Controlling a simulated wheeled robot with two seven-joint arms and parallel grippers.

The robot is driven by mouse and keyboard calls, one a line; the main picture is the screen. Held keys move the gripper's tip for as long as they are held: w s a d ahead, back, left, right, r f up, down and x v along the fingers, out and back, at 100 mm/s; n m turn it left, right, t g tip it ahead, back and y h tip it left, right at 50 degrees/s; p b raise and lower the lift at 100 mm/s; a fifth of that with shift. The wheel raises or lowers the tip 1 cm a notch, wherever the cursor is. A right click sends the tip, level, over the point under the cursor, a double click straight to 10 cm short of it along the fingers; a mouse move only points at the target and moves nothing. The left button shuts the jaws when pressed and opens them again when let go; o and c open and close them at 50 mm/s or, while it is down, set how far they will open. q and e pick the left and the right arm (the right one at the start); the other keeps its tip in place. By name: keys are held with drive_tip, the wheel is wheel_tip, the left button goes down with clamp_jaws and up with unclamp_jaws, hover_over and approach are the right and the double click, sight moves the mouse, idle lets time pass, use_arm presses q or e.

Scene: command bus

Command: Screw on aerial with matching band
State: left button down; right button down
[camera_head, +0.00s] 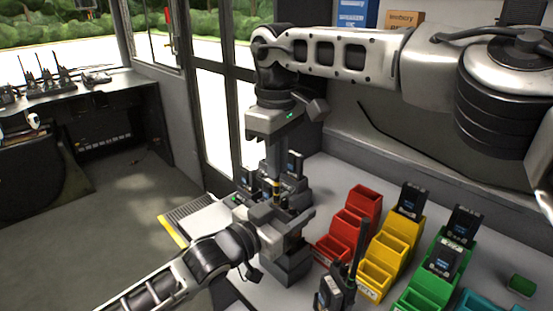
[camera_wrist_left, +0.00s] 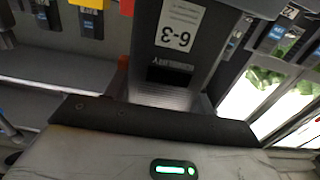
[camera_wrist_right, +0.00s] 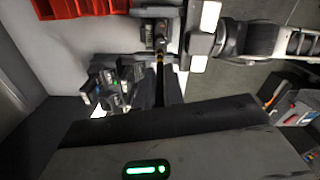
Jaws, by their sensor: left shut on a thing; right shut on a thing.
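My left gripper (camera_head: 280,222) is shut on a dark handheld radio (camera_wrist_left: 190,45), which bears a pale label reading 6-3 in the left wrist view. In the head view the gripper hides most of the radio. My right gripper (camera_head: 274,158) is shut on a thin black aerial and points down from above. The aerial (camera_wrist_right: 160,85) has a yellow band low on it, which also shows in the head view (camera_head: 276,184). The aerial's lower end is over or at the radio's top between the left fingers. I cannot tell whether it is touching or seated.
Red bins (camera_head: 349,226), yellow bins (camera_head: 391,245) and green bins (camera_head: 432,283) stand on the counter, some holding radios. A radio with an aerial (camera_head: 336,291) stands in front of them. More radios (camera_head: 294,166) stand behind my grippers. A side desk (camera_head: 95,105) carries several radios.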

drive_tip(key=c, duration=1.5)
unclamp_jaws()
drive_tip(key=shift+r, duration=0.1)
drive_tip(key=shift+r, duration=2.15)
drive_tip(key=shift+o, duration=0.6)
